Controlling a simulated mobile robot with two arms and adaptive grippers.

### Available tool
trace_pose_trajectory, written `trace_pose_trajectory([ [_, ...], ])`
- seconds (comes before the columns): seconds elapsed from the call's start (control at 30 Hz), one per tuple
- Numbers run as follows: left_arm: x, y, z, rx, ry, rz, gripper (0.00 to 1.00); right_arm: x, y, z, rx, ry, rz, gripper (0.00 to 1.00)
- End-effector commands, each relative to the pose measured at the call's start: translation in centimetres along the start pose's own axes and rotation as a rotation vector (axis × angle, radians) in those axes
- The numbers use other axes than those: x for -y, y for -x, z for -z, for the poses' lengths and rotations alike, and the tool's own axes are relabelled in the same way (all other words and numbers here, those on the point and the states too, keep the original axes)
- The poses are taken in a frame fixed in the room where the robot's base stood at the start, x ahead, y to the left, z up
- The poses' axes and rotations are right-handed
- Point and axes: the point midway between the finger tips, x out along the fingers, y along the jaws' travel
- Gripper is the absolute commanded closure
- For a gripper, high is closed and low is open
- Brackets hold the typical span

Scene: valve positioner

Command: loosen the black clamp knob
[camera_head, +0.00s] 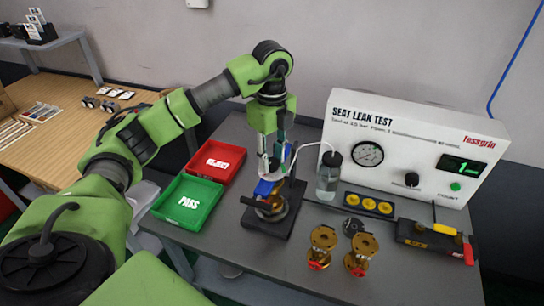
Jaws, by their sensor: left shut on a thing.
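My left gripper (269,168) points down over the clamp fixture (282,213) in the middle of the table. It is shut at the top of the fixture, where the black clamp knob sits; the fingers hide the knob. A blue part (265,188) shows just below the fingers. A brass valve (270,208) sits low in the fixture, partly covered. My right gripper is not in view.
Left of the fixture are a red REJECT tray (233,163) and a green PASS tray (163,209). A clear bottle (328,178) with a tube and the SEAT LEAK TEST panel (410,145) stand right. Two brass valves (321,246) stand in front, near a black-and-yellow tool (432,238).

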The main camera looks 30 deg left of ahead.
Motion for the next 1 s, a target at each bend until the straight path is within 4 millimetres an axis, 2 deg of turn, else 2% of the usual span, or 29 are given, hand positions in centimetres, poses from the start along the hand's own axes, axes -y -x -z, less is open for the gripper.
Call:
trace_pose_trajectory([
  [0.6, 0.16, 0.24, -0.13, 0.002, 0.046, 0.008, 0.92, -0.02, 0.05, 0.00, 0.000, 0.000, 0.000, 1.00],
  [0.63, 0.16, 0.24, -0.12, 0.002, 0.045, 0.008, 0.68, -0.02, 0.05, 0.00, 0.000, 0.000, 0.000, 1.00],
  [0.7, 0.14, 0.22, -0.11, 0.002, 0.045, 0.007, 0.54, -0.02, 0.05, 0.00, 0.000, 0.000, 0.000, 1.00],
  [1.0, 0.05, 0.10, -0.04, 0.001, 0.043, 0.002, 0.54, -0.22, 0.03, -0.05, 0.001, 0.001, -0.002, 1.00],
])
